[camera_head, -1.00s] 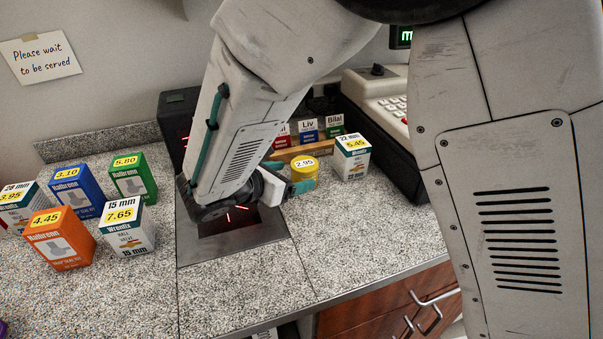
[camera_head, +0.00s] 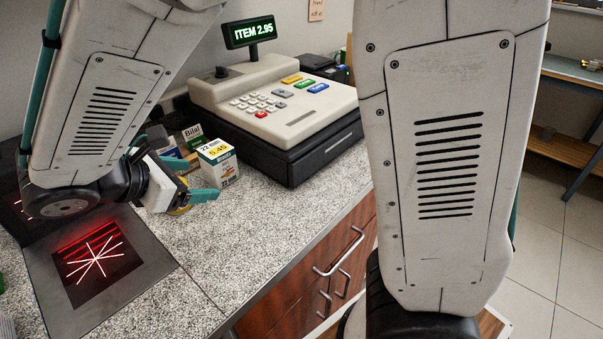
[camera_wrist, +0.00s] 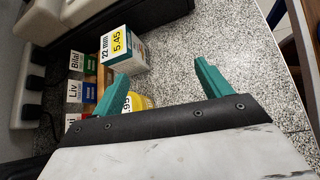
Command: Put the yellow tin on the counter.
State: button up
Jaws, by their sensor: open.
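The yellow tin (camera_head: 180,210) is on the granite counter (camera_head: 262,225), mostly hidden behind my gripper in the head view. In the wrist view the tin (camera_wrist: 139,101) shows as a yellow edge with part of its price label. It lies just inside the left finger, partly covered by the gripper's dark front plate. My gripper (camera_wrist: 162,70) is open, with its teal fingers wide apart and low over the counter. Nothing is clamped between them. Whether the left finger touches the tin cannot be told.
A white 22 mm box (camera_head: 218,163) stands just beyond the fingers. Name cards (camera_head: 192,136) stand behind it. The cash register (camera_head: 290,110) reads "ITEM 2.95" on its display (camera_head: 250,31). The scanner plate (camera_head: 95,262) glows red at left. The counter toward its front edge is clear.

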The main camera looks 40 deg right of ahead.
jog(key=s+d+r+m+g+y, duration=0.4)
jog(key=s+d+m, duration=0.45)
jog(key=d, duration=0.35)
jog(key=s+d+r+m+t+y, duration=0.1)
jog(key=s+d+m+y, duration=0.1)
jog(key=s+m+y, duration=0.4)
jog(key=shift+s+d+m+t, duration=0.3)
jog(key=shift+s+d+m, duration=0.1)
jog(key=shift+s+m, duration=2.05)
jog(key=shift+s+r, duration=0.1)
